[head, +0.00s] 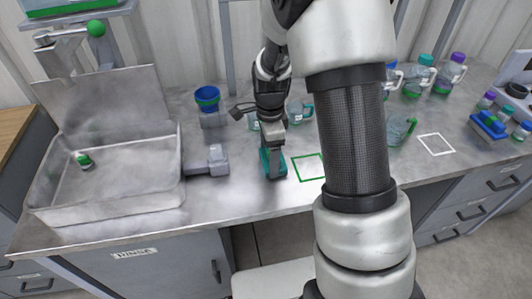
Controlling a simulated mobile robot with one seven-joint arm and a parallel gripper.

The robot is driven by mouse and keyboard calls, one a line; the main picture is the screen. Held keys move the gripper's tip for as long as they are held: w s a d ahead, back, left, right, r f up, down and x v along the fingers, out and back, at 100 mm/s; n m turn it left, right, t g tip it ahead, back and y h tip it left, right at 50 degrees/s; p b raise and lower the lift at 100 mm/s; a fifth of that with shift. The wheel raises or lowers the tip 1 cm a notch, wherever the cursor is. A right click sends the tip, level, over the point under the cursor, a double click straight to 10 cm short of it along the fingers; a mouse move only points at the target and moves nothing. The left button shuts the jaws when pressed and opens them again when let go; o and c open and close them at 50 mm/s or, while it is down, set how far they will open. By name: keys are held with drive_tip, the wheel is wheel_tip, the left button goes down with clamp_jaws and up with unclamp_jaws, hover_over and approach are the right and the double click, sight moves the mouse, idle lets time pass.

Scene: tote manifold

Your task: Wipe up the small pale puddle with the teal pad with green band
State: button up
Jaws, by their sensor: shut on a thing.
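My gripper (273,148) points down over the front middle of the metal worktop, left of the green outlined square. It is shut on the teal pad (266,163), which sits upright between the fingers, close to or on the worktop. I cannot tell whether the pad touches the surface. Its green band is not clear at this size. I cannot make out the small pale puddle against the shiny worktop; the pad or my arm may hide it.
A metal basin (105,205) stands at left, with a grey block-shaped fixture (208,160) beside it. A blue cup (207,97) is behind. The green outlined square (294,169) and white outlined square (436,152) are empty where visible. Several bottles and jugs (418,78) stand at back right.

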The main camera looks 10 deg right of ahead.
drive_tip(key=shift+s+f, duration=0.1)
drive_tip(key=shift+s, duration=0.7)
drive_tip(key=shift+a+r+p, duration=0.2)
drive_tip(key=shift+a+p, duration=0.55)
drive_tip(key=shift+a, duration=2.6)
drive_tip(key=shift+a+f, duration=0.1)
drive_tip(key=shift+a, duration=1.55)
drive_tip(key=shift+a+p, duration=0.1)
drive_tip(key=shift+p, duration=0.35)
drive_tip(key=shift+d, duration=3.5)
drive_tip(key=shift+d+f+b, duration=0.15)
drive_tip(key=shift+d+b, duration=0.2)
drive_tip(key=shift+d, duration=1.25)
